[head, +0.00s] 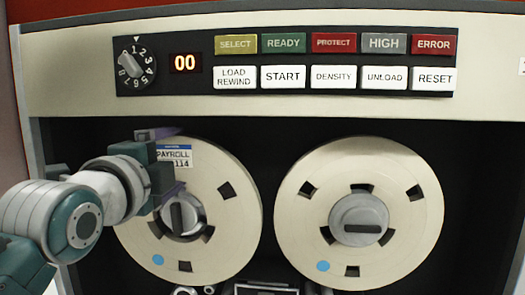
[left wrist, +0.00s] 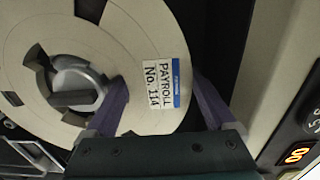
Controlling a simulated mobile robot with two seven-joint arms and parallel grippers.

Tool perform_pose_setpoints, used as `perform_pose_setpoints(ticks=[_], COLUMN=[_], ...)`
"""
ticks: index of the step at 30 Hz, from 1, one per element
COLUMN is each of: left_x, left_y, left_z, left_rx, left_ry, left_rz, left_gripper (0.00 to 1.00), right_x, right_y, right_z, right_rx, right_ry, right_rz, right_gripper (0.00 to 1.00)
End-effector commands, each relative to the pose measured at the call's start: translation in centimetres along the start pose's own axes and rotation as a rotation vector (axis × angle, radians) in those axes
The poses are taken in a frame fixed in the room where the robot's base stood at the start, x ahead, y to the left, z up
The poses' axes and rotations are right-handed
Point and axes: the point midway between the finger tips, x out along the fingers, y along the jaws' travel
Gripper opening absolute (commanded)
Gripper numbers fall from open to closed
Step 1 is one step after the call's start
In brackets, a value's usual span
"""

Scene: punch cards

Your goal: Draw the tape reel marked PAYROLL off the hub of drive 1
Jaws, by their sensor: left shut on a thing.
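The PAYROLL tape reel (head: 225,235) is the left cream reel on the drive's front, with a white and blue label reading PAYROLL and No. 114. The reel fills much of the left wrist view (left wrist: 145,30). Its grey hub (head: 187,216) with a dark bar shows at its centre, also in the left wrist view (left wrist: 80,85). My left gripper (head: 178,160) is shut on the reel's upper left part. One purple finger is near the hub, the other at the outer rim. The reel still surrounds the hub; any gap behind it is hidden. My right gripper is out of view.
A second cream reel (head: 400,165) with its own hub (head: 359,219) is close on the right. Above is a control panel (head: 205,90) with a dial (head: 135,66), a red 00 display (head: 185,62) and labelled buttons. Dark recess surrounds the reels.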

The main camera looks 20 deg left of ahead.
Motion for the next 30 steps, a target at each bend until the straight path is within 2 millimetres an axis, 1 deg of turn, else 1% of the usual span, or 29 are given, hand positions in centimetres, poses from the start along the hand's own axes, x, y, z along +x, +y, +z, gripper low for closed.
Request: perform_pose_setpoints(ticks=[1,30], left_x=[-0.1,-2.4], left_y=[-0.3,-0.3], left_z=[0.0,0.0], left_rx=[0.000,0.000], left_ry=[0.000,0.000], left_rz=[-0.007,-0.007], left_gripper=[0.00,0.00], right_x=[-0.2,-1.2], right_y=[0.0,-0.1], right_z=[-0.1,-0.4], right_rx=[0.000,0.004], right_ry=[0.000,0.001], right_rz=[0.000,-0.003], right_gripper=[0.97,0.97])
